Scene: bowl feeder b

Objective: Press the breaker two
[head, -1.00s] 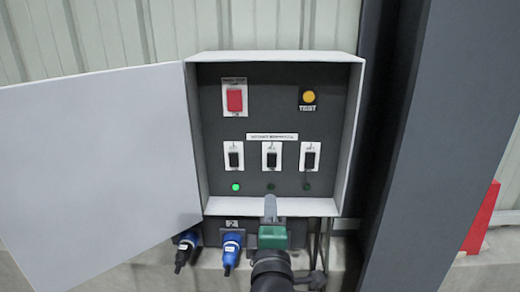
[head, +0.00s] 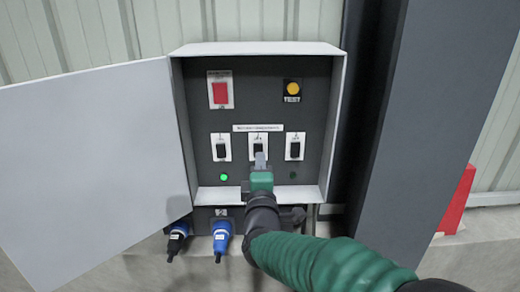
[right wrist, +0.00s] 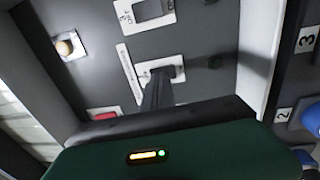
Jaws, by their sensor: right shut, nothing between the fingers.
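The breaker box (head: 258,48) stands open on the wall, with three black breaker switches on white plates in a row. The middle breaker (head: 258,141) is partly covered by my right gripper (head: 260,160), which is shut and empty, its tips at the lower part of that switch. In the right wrist view the shut fingers (right wrist: 158,90) reach the middle breaker plate (right wrist: 180,64); whether they touch the switch I cannot tell. The left breaker (head: 221,149) and right breaker (head: 295,147) are uncovered. A green light (head: 224,177) glows under the left breaker. My left gripper is not in view.
The grey door (head: 90,170) is swung wide to the left. A red switch (head: 220,93) and a yellow test button (head: 293,88) sit above the breakers. Blue plugs (head: 221,236) hang below the box. A dark column (head: 435,110) stands to the right.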

